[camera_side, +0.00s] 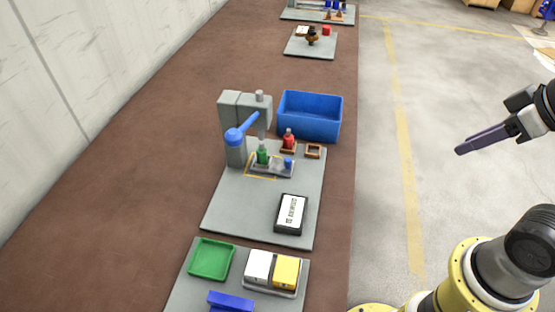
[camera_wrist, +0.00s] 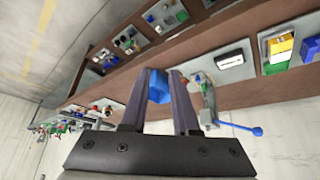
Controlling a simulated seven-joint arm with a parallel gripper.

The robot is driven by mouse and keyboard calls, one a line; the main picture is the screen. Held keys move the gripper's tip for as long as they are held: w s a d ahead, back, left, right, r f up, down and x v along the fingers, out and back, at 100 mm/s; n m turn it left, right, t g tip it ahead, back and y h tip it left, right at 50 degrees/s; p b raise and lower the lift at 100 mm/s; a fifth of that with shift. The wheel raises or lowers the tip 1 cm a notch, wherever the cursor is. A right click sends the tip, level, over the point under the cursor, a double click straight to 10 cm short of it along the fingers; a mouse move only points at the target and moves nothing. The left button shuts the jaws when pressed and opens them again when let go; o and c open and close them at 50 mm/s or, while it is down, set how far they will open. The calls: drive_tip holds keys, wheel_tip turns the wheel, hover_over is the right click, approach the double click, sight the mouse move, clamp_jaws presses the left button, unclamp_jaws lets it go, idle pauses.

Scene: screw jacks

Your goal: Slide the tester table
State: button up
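The tester (camera_side: 232,130) is a grey press frame with a blue-knobbed lever (camera_side: 240,132), standing on a grey board. The tester table (camera_side: 272,171) is a small light-grey tray by the press, partly over a yellow outline on the board. A green screw jack (camera_side: 262,155) stands on its left part and a small blue piece (camera_side: 288,163) on its right. My gripper (camera_side: 462,150) is in the air over the floor, well right of the bench. In the wrist view, its two dark fingers (camera_wrist: 160,72) are apart with nothing held between them.
A red jack (camera_side: 288,140) stands on a brown pad, beside an empty brown holder (camera_side: 313,151). A blue bin (camera_side: 310,118) sits behind them. A black box with a white label (camera_side: 291,213) lies in front. A green tray (camera_side: 211,259) is on the nearer board.

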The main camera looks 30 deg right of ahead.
drive_tip(key=o, duration=0.3)
drive_tip(key=w+a+r+n, duration=0.1)
drive_tip(key=w+r, duration=0.1)
drive_tip(key=w, duration=0.2)
drive_tip(key=w+a+r+n+t, duration=0.1)
drive_tip(key=w+r, duration=0.1)
drive_tip(key=w, duration=0.2)
drive_tip(key=shift+w+a+r+y, duration=0.15)
drive_tip(key=shift+w+r+y, duration=0.1)
drive_tip(key=shift+w+y, duration=0.15)
drive_tip(key=n+g+y, duration=0.1)
drive_tip(key=n+g, duration=0.2)
drive_tip(key=n, duration=0.1)
hover_over(290, 160)
drive_tip(key=s+d, duration=0.3)
drive_tip(key=s, duration=0.1)
wheel_tip(290, 160, down, 12)
drive_tip(key=x, duration=1.2)
drive_tip(key=shift+s+a+f, duration=0.1)
drive_tip(key=shift+a+f, duration=0.1)
drive_tip(key=shift+a, duration=0.25)
clamp_jaws()
